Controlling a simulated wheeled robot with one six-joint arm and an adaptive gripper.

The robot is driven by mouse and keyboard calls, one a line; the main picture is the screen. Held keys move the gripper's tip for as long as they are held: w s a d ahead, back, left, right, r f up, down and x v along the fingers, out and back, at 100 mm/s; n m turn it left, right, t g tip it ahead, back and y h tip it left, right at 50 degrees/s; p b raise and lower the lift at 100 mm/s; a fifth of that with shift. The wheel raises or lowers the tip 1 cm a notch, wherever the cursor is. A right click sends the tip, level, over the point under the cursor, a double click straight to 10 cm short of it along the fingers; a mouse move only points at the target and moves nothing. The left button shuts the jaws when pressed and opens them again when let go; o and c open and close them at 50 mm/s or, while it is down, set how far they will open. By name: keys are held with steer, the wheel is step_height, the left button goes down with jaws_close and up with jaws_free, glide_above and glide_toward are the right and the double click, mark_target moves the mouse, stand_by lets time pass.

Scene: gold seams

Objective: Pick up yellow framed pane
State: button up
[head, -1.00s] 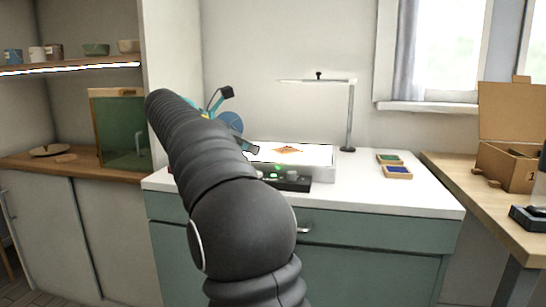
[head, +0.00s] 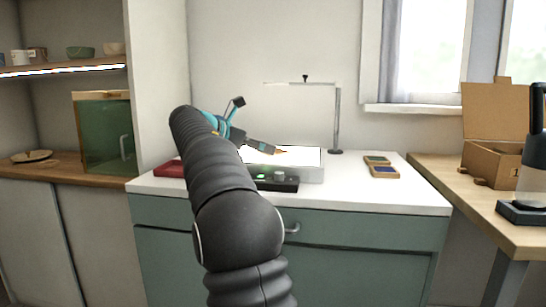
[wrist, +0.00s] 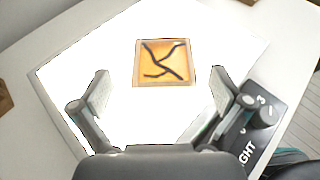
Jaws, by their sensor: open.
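The yellow framed pane (wrist: 164,62) is a small square with an orange-yellow face, dark branching lines and a pale frame. It lies flat on the bright white light panel (wrist: 60,85). My gripper (wrist: 161,77) is open and empty, its fingers spread wide to either side of the pane's near edge. In the wrist view the pane is ahead of the fingers, with no finger touching it. In the head view my gripper (head: 265,147) reaches over the panel and hides most of the pane (head: 281,151); only a small orange bit shows.
A dark control box (head: 277,183) with a knob sits at the panel's front. A lamp stand (head: 337,120) rises behind right. Small framed panes (head: 382,171) lie to the right on the white counter (head: 405,195). A red item (head: 168,169) lies to the left.

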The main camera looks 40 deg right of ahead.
mark_target(278, 150)
steer(key=x, duration=0.2)
steer(key=b+x, duration=0.1)
steer(key=x, duration=0.2)
steer(key=shift+s+d+r, duration=0.1)
steer(key=shift+s+r, duration=0.15)
steer(key=c, duration=1.3)
steer(key=shift+r+p, duration=0.3)
steer(key=shift+r, duration=0.5)
step_height(278, 150, up, 3)
steer(key=shift+s+r+p, duration=0.1)
steer(key=shift+s+p, duration=0.1)
steer(key=shift+p, duration=0.55)
steer(key=s+d+r, duration=0.1)
steer(key=s+r, duration=0.1)
steer(key=s, duration=0.1)
steer(key=s+d+r, duration=0.1)
steer(key=s+r, duration=0.1)
steer(key=s, duration=0.2)
steer(key=s+d+r+p, duration=0.1)
steer(key=s+r, duration=0.1)
steer(key=s, duration=0.2)
steer(key=shift+r, duration=0.15)
steer(key=shift+w, duration=0.1)
